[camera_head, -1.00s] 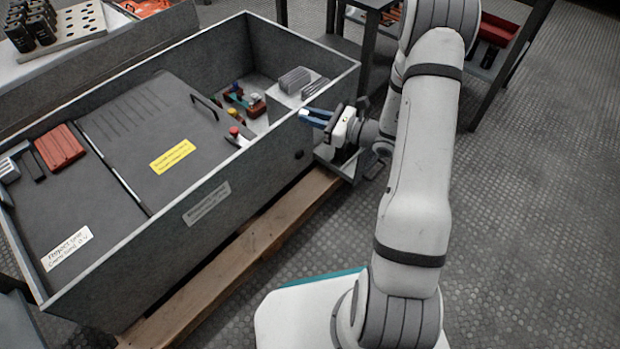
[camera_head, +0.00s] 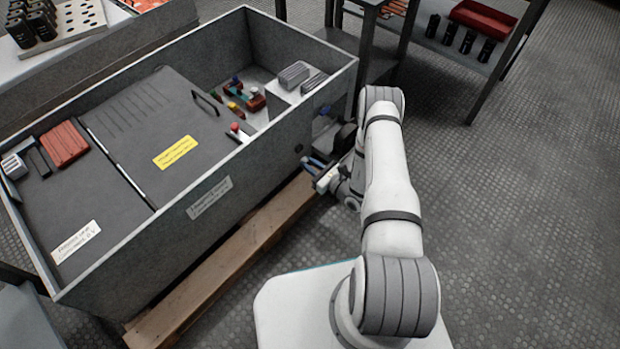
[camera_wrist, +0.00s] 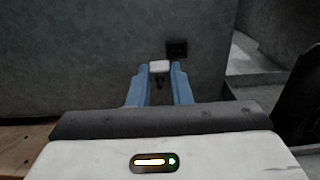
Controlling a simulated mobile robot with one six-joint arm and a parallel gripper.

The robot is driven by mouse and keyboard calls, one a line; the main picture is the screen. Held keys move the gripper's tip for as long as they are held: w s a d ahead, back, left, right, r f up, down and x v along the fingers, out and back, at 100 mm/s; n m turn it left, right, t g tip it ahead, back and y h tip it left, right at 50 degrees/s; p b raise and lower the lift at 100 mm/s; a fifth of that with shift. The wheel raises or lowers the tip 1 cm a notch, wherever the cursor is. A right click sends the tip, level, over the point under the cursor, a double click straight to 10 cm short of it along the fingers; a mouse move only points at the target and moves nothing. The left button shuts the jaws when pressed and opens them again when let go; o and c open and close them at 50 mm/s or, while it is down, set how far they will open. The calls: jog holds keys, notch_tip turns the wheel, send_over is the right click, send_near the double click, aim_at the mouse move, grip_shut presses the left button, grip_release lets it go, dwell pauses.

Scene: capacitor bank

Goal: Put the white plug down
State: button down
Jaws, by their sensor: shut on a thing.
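My gripper (camera_head: 318,169) has blue fingers and is low beside the outer right wall of the grey open bin. In the wrist view the gripper (camera_wrist: 160,74) is shut on the white plug (camera_wrist: 159,67), a small white block between the fingertips with a dark part below it. The bin's grey wall stands behind the plug, and a small dark square socket-like spot (camera_wrist: 177,48) shows on it just right of the plug. In the head view the plug is too small to make out.
The grey bin (camera_head: 215,189) holds dark panels, a red block (camera_head: 64,145) and small coloured parts (camera_head: 245,98). It rests on a wooden beam (camera_head: 235,262). A shelf with a red tray (camera_head: 484,18) stands at the back right. The floor on the right is clear.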

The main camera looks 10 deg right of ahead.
aim_at(310, 182)
notch_tip(310, 182, down, 9)
jog(key=b, duration=0.4)
jog(key=shift+f, duration=0.2)
jog(key=shift+f+b, duration=0.65)
jog(key=shift+b, duration=0.05)
jog(key=c, duration=1.3)
grip_release()
